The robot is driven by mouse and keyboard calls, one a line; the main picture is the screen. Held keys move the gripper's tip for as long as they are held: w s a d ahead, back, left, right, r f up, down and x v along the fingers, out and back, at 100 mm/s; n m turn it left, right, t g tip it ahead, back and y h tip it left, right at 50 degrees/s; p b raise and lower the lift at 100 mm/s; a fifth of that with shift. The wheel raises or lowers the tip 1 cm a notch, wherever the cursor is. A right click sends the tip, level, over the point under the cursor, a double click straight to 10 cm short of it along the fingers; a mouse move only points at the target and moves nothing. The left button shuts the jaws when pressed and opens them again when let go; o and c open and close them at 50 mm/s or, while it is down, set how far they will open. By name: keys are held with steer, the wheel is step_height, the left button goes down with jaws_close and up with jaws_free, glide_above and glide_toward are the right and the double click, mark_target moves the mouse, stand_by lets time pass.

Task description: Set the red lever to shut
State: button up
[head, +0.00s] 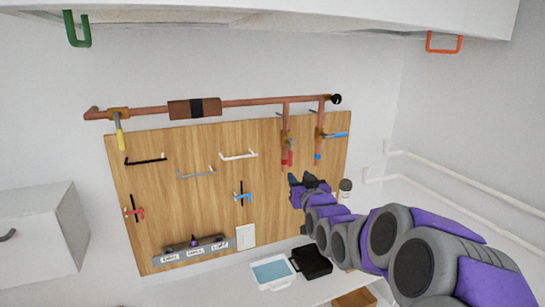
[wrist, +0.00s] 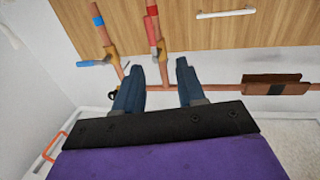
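The red lever (head: 290,152) hangs along the right-middle copper branch pipe, beside a red band and under a brass valve. It also shows in the wrist view (wrist: 161,48), lying alongside its pipe. My gripper (head: 301,179) is just below the red lever in the head view. In the wrist view my gripper (wrist: 159,76) has its two dark blue fingers spread apart, with nothing held between them. I cannot see contact between the fingers and the lever.
A blue lever (head: 336,135) sticks out sideways from the neighbouring pipe. A yellow lever (head: 120,137) hangs at the far left. A white tray (head: 272,272) and black case (head: 312,262) stand below.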

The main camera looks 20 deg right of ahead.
glide_toward(291, 158)
steer(key=d, duration=0.2)
steer(key=w, duration=0.2)
steer(key=w+a, duration=0.1)
steer(key=w, duration=0.1)
steer(key=w+a+p, duration=0.1)
steer(key=w, duration=0.1)
steer(key=shift+w+a+r, duration=0.1)
steer(key=shift+w+a, duration=0.1)
steer(key=shift+w+d+p, duration=0.15)
steer(key=shift+w+d, duration=0.1)
steer(key=shift+w, duration=0.5)
steer(key=shift+w+d+p, duration=0.1)
steer(key=shift+w+d, duration=0.15)
steer(key=shift+w, duration=0.5)
steer(key=shift+w+d+p, duration=0.15)
steer(key=shift+w+d, duration=0.1)
steer(key=shift+w, duration=0.5)
steer(key=shift+d, duration=0.45)
steer(key=c, duration=0.4)
jaws_close()
